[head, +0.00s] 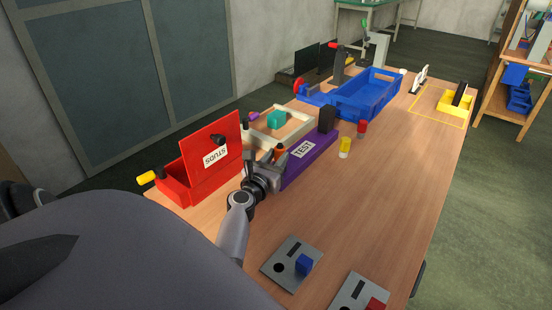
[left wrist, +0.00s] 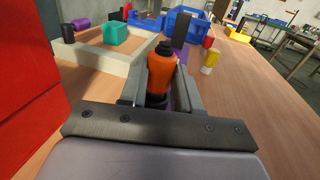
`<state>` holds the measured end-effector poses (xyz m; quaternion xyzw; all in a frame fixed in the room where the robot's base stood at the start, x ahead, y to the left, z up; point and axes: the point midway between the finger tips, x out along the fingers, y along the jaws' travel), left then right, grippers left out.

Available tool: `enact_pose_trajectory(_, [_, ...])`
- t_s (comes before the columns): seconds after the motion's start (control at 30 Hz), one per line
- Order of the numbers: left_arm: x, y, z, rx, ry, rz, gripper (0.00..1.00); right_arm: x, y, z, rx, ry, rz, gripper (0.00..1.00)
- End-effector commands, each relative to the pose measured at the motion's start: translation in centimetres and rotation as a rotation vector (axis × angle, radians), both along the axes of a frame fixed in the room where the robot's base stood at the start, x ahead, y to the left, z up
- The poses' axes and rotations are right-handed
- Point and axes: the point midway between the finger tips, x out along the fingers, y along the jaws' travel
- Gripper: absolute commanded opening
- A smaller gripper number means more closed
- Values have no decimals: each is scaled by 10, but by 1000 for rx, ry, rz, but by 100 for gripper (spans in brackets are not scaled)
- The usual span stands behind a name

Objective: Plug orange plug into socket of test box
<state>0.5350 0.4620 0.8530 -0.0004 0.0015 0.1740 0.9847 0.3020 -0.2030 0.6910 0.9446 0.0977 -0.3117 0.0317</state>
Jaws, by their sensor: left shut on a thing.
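My left gripper (head: 265,168) is at the near end of the purple test box (head: 310,158), which carries a TEST label. In the left wrist view the left gripper (left wrist: 160,100) is shut on the orange plug (left wrist: 162,75). The plug stands upright between the fingers, with a black top and a dark lower part. The plug also shows as a small orange patch in the head view (head: 280,149). The gripper hides the near end of the box, so I cannot tell whether the plug is in the socket. My right gripper is not in view.
A red STUDS box (head: 190,180) with a raised lid stands just left of the gripper. A wooden tray (head: 290,124) with a teal block lies behind. A yellow-white cylinder (head: 344,148) and a red one (head: 361,129) stand right of the test box.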

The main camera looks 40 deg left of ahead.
Motion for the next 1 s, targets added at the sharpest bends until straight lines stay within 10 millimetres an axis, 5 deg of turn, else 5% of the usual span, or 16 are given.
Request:
enact_pose_trajectory(0.77, [0,0,-15,-1,4,0,2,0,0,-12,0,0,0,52])
enact_pose_trajectory(0.8, [-1,0,-15,-1,4,0,42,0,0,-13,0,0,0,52])
enact_pose_trajectory(0.87, [-1,0,-15,-1,4,0,61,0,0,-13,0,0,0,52])
enact_pose_trajectory(1.0, [0,0,-14,-1,2,0,62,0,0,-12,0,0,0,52])
